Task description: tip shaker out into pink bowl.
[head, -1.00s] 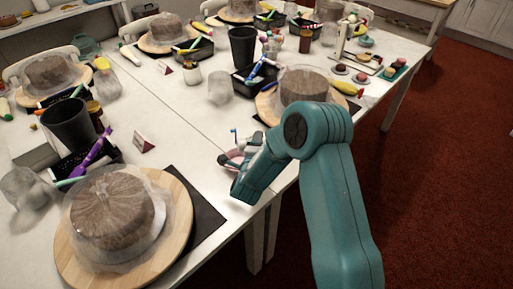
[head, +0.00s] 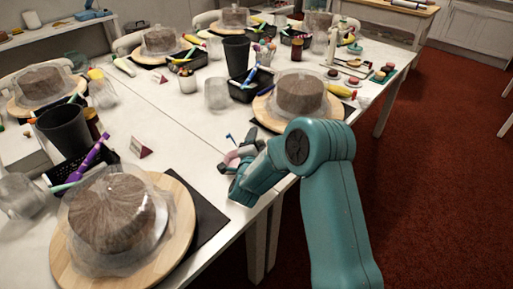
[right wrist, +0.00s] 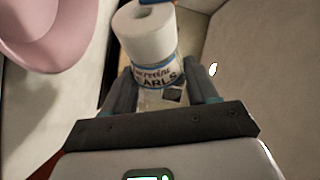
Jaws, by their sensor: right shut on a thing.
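A shaker (right wrist: 155,58) with a white top and a blue-edged label reading partly "PEARLS" sits between the fingers of my right gripper (right wrist: 163,88) in the right wrist view. The gripper is shut on it. The pink bowl (right wrist: 48,30) shows at the upper left of that view, beside the shaker and apart from it, cut off by the frame. In the head view my right gripper (head: 241,152) is over the near table's right edge; it largely hides the bowl and the shaker there. My left gripper is not in view.
A wrapped cake on a wooden turntable (head: 65,258) stands at near left, another (head: 262,112) behind my right arm. A black cup (head: 68,128), a clear cup (head: 217,94) and a black caddy (head: 240,92) stand on the white tables (head: 185,140). Red floor lies at right.

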